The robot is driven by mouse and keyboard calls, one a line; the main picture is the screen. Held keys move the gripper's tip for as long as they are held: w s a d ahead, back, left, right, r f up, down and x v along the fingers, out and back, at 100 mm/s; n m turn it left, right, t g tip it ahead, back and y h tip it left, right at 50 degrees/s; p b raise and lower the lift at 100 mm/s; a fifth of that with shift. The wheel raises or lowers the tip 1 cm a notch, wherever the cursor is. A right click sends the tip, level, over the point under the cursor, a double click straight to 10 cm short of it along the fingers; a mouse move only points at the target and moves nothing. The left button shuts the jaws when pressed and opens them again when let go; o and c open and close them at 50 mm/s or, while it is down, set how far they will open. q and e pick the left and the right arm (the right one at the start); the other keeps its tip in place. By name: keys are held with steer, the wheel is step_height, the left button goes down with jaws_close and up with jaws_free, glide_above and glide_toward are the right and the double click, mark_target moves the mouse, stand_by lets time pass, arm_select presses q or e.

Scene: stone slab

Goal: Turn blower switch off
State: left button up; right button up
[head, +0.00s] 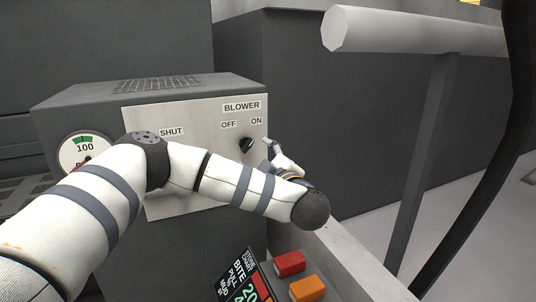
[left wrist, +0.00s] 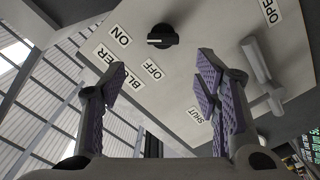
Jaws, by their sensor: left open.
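The blower switch is a black rotary knob (head: 247,145) on the light metal panel of a dark box. It also shows in the left wrist view (left wrist: 162,37), where its white mark points towards the ON label (left wrist: 124,35) and away from the OFF label (left wrist: 151,69). My left gripper (head: 270,152) is just right of the knob in the head view. In the left wrist view its two purple-padded fingers (left wrist: 160,76) are apart and empty, with the knob beyond and between them, not visibly touched. My right gripper is in neither view.
A lever (left wrist: 262,78) sits between the SHUT and OPEN labels on the panel. A round gauge (head: 84,152) is at the box's left. Red (head: 289,264) and orange (head: 307,288) blocks lie below the arm. A pale rail (head: 400,32) on a grey post stands right.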

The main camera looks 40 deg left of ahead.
mark_target(247, 145)
arm_select(q)
steer(key=x, duration=1)
steer(key=shift+f, duration=0.3)
steer(key=shift+d, duration=0.1)
steer(key=shift+c, duration=0.3)
steer(key=c, duration=1.1)
